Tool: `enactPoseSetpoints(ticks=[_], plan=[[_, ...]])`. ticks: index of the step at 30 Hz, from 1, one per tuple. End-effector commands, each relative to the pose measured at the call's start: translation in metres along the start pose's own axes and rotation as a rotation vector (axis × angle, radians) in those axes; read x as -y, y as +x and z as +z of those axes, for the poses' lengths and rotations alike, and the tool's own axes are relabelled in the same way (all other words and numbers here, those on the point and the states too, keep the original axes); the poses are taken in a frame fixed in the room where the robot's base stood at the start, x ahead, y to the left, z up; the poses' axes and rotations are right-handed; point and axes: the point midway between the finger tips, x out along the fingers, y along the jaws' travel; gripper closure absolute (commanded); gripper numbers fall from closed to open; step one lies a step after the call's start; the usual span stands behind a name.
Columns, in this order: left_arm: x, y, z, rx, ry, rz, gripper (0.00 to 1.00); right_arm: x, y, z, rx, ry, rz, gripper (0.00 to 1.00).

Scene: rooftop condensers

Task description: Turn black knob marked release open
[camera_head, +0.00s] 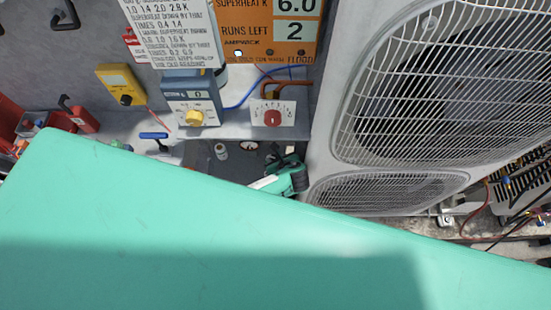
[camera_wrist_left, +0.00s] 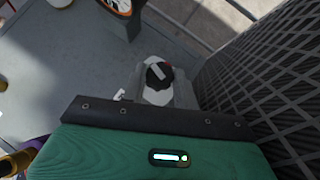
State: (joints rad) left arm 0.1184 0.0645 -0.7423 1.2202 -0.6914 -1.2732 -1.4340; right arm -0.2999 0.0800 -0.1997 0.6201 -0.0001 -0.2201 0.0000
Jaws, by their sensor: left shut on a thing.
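The black knob (camera_wrist_left: 158,73) shows in the left wrist view, with a white bar across its top and a white round plate around it. A bit of red shows at its edge. No release marking is legible on it. My left gripper (camera_head: 293,174) is small in the head view, beside the condenser's left side, partly behind a large green surface of my own body. In the head view the knob is hidden. My right gripper is not in view.
A large condenser with fan grilles (camera_head: 440,90) stands right of the left gripper. A panel with a red knob (camera_head: 272,117), a blue box with a yellow knob (camera_head: 195,117) and a yellow meter (camera_head: 122,84) are behind. A dark mesh (camera_wrist_left: 265,80) stands close right.

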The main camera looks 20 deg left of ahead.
Motion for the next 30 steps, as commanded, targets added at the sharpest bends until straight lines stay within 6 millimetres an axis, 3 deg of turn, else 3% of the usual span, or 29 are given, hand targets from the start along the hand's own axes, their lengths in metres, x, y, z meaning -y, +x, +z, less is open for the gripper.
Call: enactPoseSetpoints(ticks=[1,2,5,22,30], plan=[[0.000,0.000,0.000,0.000,0.000,0.000,0.93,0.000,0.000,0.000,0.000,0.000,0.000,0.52],[0.000,0.000,0.000,0.000,0.000,0.000,0.66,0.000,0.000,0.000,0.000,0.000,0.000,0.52],[0.000,0.000,0.000,0.000,0.000,0.000,0.48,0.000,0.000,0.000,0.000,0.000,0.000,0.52],[-0.001,0.001,0.000,0.000,0.010,-0.009,0.48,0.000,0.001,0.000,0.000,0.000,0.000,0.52],[-0.005,0.003,-0.001,0.002,0.148,-0.147,0.48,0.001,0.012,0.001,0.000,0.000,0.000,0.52]])
